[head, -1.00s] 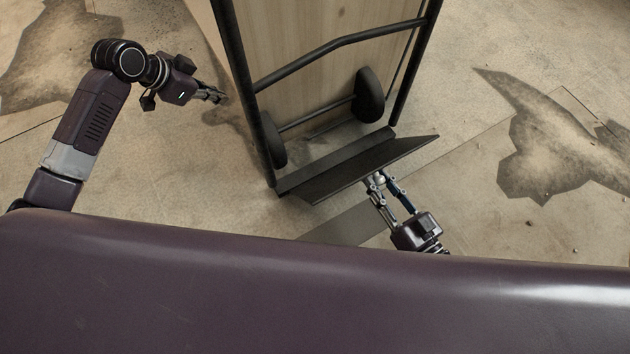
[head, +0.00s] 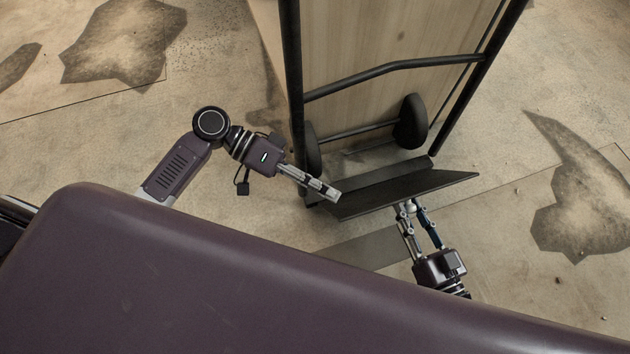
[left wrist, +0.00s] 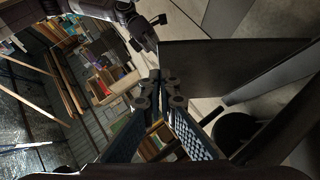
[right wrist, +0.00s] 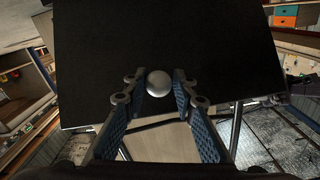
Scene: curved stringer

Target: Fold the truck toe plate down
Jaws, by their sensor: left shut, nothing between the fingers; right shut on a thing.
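The hand truck (head: 385,65) stands upright with its dark toe plate (head: 420,190) at the bottom. The plate is tilted, its outer edge raised off the floor. My right gripper (head: 408,208) is at the plate's outer face. In the right wrist view its fingers (right wrist: 158,92) are shut on a round silver knob (right wrist: 158,83) on the plate (right wrist: 165,35). My left gripper (head: 333,194) is shut and empty by the plate's left end; contact is unclear. In the left wrist view its fingertips (left wrist: 160,82) are beside the plate (left wrist: 230,62).
A tall wooden panel (head: 370,30) stands behind the truck's black frame. Its wheels (head: 410,122) are behind the plate. The stained concrete floor (head: 540,120) is clear to the right. Shelves (left wrist: 85,60) show far off in the left wrist view.

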